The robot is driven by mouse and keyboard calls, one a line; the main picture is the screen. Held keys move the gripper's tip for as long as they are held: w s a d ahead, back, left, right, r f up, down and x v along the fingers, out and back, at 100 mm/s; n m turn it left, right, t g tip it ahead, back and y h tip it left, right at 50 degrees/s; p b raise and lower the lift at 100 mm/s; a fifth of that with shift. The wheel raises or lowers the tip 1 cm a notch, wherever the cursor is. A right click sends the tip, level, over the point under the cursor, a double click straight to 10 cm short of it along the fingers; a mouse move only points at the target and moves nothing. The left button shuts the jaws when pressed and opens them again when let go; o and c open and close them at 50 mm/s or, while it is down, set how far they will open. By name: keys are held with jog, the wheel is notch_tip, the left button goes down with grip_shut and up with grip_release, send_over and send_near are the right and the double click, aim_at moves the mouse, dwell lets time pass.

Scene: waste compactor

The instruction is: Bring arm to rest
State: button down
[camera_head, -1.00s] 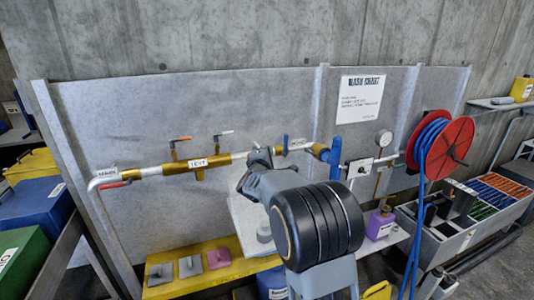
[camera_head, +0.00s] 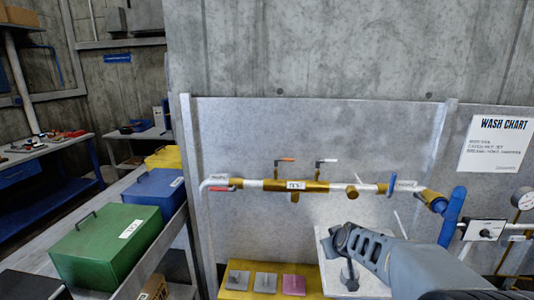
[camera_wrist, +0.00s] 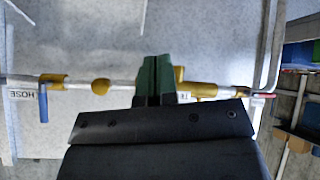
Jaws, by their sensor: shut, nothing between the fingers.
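My gripper (camera_wrist: 155,80) shows in the wrist view as two dark green fingers pressed together, with nothing between them. They point at the brass and white wash pipe (camera_wrist: 119,86), which runs behind them; I cannot tell the gap. In the head view my grey arm (camera_head: 400,262) reaches in from the lower right, in front of the wash panel (camera_head: 300,135) and below the pipe. The fingers cannot be made out in the head view.
The pipe (camera_head: 335,187) has orange, white and blue valve handles. A yellow shelf (camera_head: 237,295) with small grey and pink blocks stands below. Green (camera_head: 108,243) and blue (camera_head: 150,195) boxes sit on a bench at left. A blue workbench (camera_head: 50,175) stands further back.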

jog(key=s+a+r+m+g, duration=0.1)
jog(key=s+g, duration=0.1)
jog(key=s, duration=0.9)
jog(key=s+a+r+m+g, duration=0.2)
jog(key=s, duration=1)
jog(key=shift+a+f, duration=0.1)
